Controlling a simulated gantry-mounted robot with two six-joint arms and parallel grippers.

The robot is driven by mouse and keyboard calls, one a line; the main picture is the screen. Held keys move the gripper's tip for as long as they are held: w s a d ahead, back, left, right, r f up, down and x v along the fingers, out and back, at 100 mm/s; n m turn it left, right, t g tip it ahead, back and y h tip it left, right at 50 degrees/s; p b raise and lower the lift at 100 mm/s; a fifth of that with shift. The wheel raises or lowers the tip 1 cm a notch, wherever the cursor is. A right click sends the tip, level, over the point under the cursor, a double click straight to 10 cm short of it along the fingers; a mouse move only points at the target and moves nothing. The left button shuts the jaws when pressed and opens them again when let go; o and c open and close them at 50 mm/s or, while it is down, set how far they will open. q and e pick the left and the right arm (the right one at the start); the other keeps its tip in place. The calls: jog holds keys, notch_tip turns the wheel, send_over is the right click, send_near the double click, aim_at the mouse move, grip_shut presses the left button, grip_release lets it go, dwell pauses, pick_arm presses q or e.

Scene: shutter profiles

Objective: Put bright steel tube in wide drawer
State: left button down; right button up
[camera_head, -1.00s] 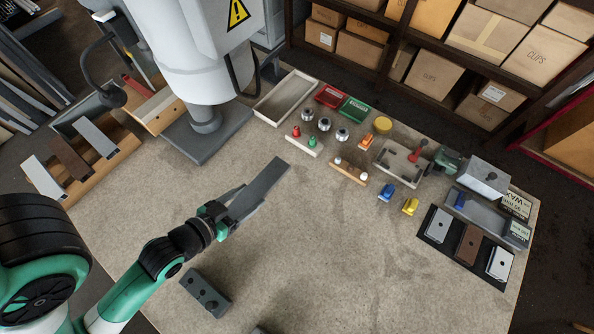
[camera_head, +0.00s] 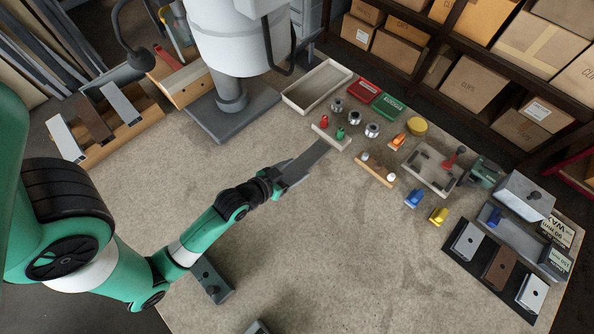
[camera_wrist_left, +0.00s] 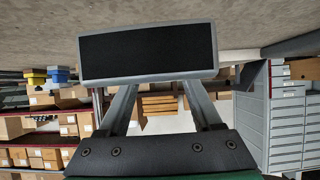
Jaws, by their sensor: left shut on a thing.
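My left gripper (camera_head: 277,183) is shut on a grey metal rectangular tube (camera_head: 307,161), which points away from the arm toward the back of the table. In the left wrist view the tube (camera_wrist_left: 148,25) spans the jaws across the top, its hollow end dark inside with a bright rim. I cannot tell from the head view how high it is above the table. No open wide drawer is plain to see; a grey cabinet with several drawers (camera_wrist_left: 290,125) stands at the right of the left wrist view. My right gripper is not in view.
A pale empty tray (camera_head: 290,101) and a grey machine base (camera_head: 215,128) stand behind. A wooden rack with bars (camera_head: 137,130) is at left. The middle of the table is clear.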

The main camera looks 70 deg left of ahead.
aim_at(297, 174)
pick_arm(q)
jog(key=shift+w+a+f, duration=0.2)
jog(key=shift+w+f, duration=0.1)
jog(key=shift+w, duration=0.1)
jog(key=shift+f, duration=0.2)
jog(key=shift+w+a+f+b, duration=0.15)
jog(key=shift+f+b, duration=0.55)
jog(key=shift+f, duration=0.9)
jog(key=shift+f, duration=0.15)
jog(key=shift+c, duration=0.3)
grip_release()
jog(key=shift+f, duration=0.1)
